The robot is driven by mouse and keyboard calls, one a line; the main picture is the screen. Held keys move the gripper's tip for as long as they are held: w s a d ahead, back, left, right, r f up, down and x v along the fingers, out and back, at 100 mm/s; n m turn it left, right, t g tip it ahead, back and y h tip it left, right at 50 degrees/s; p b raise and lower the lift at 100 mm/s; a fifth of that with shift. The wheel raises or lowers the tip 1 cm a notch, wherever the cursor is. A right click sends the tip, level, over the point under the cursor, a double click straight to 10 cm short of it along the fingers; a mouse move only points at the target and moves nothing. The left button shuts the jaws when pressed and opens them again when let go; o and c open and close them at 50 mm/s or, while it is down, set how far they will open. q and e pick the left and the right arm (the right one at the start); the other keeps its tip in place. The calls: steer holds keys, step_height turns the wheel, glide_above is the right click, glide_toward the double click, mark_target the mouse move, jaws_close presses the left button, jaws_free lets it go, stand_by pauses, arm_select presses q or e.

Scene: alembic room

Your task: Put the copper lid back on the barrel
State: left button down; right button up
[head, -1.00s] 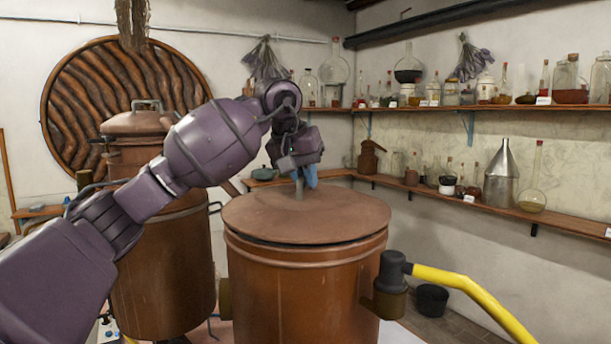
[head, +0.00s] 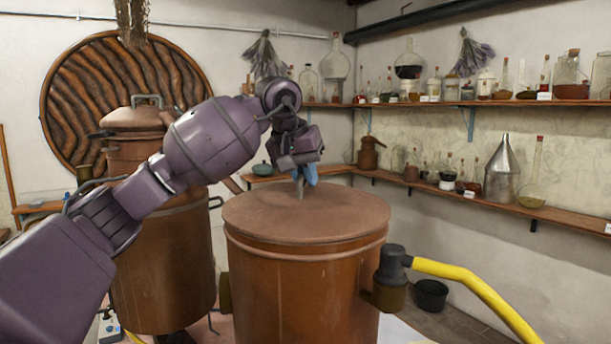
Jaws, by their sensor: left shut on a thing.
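The round copper lid (head: 345,212) lies flat over the mouth of the copper barrel (head: 300,290) in the middle of the head view. Its edge lines up with the barrel's rim all round the near side, with no clear gap there. My left gripper (head: 303,182) points down at the lid's centre, its blue fingertips shut on the lid's small upright handle (head: 300,190). The fingers partly hide the handle. The far edge of the lid is partly behind my gripper. My right gripper is not in view.
A second copper vessel (head: 160,270) stands at left behind my left arm. A yellow hose (head: 470,281) runs from a fitting on the barrel's right side. Shelves with glass bottles (head: 410,65) line the right wall. A dark bucket (head: 431,295) stands on the floor.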

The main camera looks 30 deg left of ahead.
arm_select(q)
steer(key=c, duration=1.1)
jaws_free()
steer(key=shift+f, duration=0.15)
steer(key=b+v, duration=0.1)
steer(key=v, duration=1)
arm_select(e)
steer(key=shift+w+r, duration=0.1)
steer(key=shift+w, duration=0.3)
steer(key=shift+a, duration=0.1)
